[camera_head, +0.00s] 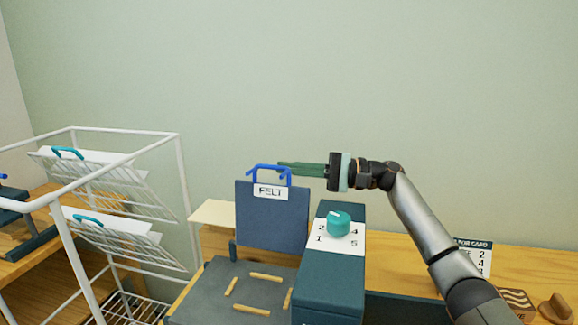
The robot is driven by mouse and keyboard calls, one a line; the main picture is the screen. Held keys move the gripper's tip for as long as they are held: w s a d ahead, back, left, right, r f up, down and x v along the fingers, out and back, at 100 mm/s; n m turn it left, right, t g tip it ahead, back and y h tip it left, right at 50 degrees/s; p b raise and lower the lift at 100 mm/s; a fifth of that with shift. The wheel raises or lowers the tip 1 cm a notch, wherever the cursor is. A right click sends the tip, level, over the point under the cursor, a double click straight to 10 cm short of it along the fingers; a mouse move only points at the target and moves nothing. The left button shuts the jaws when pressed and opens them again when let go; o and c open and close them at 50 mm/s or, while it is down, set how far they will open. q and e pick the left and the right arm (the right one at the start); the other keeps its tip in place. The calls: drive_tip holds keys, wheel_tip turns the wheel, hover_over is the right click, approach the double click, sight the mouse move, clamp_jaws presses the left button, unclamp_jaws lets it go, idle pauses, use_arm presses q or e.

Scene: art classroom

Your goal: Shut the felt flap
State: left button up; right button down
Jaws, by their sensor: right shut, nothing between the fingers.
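The felt flap (272,218) is a dark blue panel with a white label reading FELT and a blue handle (254,171) along its top edge. It stands raised, nearly upright, behind a dark flat bed (213,294). My right gripper (280,169) comes in from the right with its green fingers shut. The fingertips are at the handle's height and overlap its right side in the picture; I cannot tell whether they touch it. My left gripper is not in view.
Several short wooden sticks (266,277) lie on the bed. A dark box with a teal knob (339,222) and numbers stands to its right. A white wire rack (124,159) with tilted shelves stands at the left. A card sign (474,257) is at the right.

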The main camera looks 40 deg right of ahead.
drive_tip(key=shift+s+a+r, duration=0.35)
drive_tip(key=shift+s+a, duration=0.25)
drive_tip(key=shift+a, duration=0.1)
